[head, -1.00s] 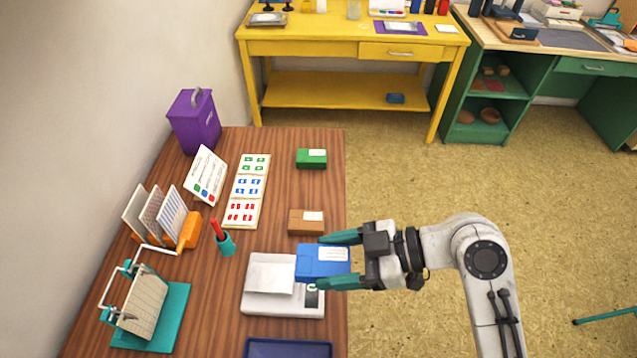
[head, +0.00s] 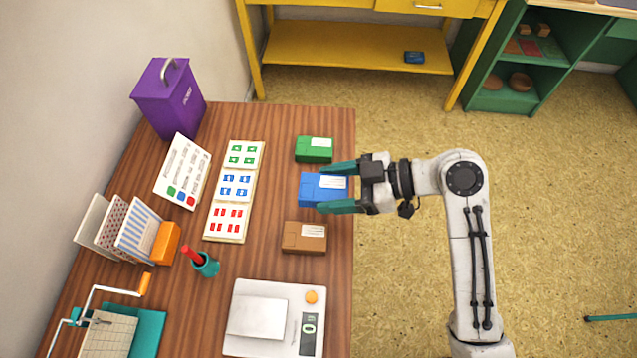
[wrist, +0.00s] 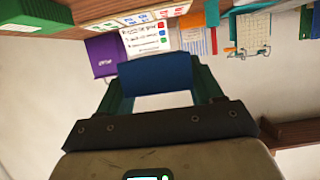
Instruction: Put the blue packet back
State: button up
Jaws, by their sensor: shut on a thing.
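The blue packet (head: 316,191) has a white label and is between the green fingers of my gripper (head: 344,190), which is shut on it. In the head view it shows between the green packet (head: 314,155) and the brown packet (head: 303,242), near the table's right edge. I cannot tell whether it touches the table top. In the wrist view the blue packet (wrist: 155,76) fills the gap between the fingers. The white scale (head: 312,290) stands nearer the front with nothing on its plate.
A stamp sheet (head: 233,210) and a leaning colour card (head: 182,172) lie to the left. Open floor is at right.

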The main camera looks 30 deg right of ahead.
aim_at(319, 181)
jog(key=w+f, duration=0.5)
jog(key=f, duration=0.1)
jog(key=shift+w+d, duration=0.2)
jog(key=shift+w, duration=0.2)
jog(key=shift+w+f, duration=0.2)
jog(key=shift+f, duration=1.6)
jog(key=shift+f, duration=0.15)
jog(key=o, duration=1.2)
jog(key=shift+r, duration=0.3)
jog(key=v, duration=1.2)
jog(key=shift+f+b, duration=0.1)
jog(key=shift+b, duration=0.2)
